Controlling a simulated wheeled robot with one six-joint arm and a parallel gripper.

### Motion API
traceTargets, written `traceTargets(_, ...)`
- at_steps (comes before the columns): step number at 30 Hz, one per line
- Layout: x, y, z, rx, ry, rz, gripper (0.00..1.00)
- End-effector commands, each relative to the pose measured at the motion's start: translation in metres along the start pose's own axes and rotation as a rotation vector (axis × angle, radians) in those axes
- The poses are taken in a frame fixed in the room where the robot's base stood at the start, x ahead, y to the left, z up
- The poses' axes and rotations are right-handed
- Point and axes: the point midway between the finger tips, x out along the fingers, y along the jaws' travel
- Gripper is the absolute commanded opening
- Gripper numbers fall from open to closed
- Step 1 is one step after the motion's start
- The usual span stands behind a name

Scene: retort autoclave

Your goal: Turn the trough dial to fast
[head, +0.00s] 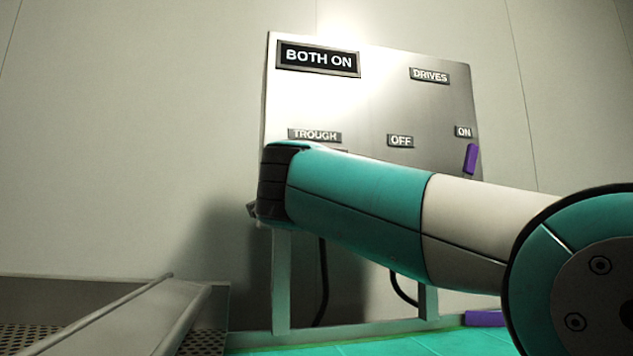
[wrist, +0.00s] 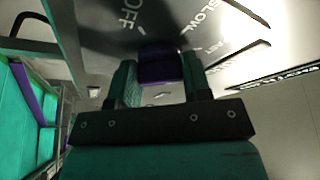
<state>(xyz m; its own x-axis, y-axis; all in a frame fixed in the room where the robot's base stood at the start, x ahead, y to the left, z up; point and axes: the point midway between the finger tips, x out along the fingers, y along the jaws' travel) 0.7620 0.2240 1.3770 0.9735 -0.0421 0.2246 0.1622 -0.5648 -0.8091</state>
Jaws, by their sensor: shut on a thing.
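In the wrist view my gripper (wrist: 159,80) has one finger on each side of a purple knob (wrist: 160,66) and is shut on it. The knob sits against the grey panel face, among the words OFF, SLOW and a partly hidden word starting with FA. I take it as the trough dial. Which mark it points at cannot be told. In the head view the panel (head: 385,95) carries a TROUGH label (head: 314,135) at its lower left. My arm covers the area below it, so the dial and my gripper are hidden there.
A sign (head: 318,58) on the panel reads BOTH ON. A purple handle (head: 471,158) by the ON label is under DRIVES, at the panel's right. A metal rail (head: 110,312) and perforated tray stand at lower left. A purple piece (head: 485,318) lies low at right.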

Motion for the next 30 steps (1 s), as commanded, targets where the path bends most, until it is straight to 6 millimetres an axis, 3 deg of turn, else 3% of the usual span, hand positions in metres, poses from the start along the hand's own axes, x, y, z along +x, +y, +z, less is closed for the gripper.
traceTargets(17, 0.0005, -0.0003, -0.0007, 0.032, 0.001, 0.012, 0.21)
traceTargets(18, 0.0005, -0.0003, -0.0008, 0.032, 0.001, 0.012, 0.49)
traceTargets(21, 0.0004, -0.0003, -0.0007, 0.031, 0.001, 0.012, 0.70)
traceTargets(30, -0.0017, 0.0000, -0.0001, 0.031, 0.000, 0.012, 0.70)
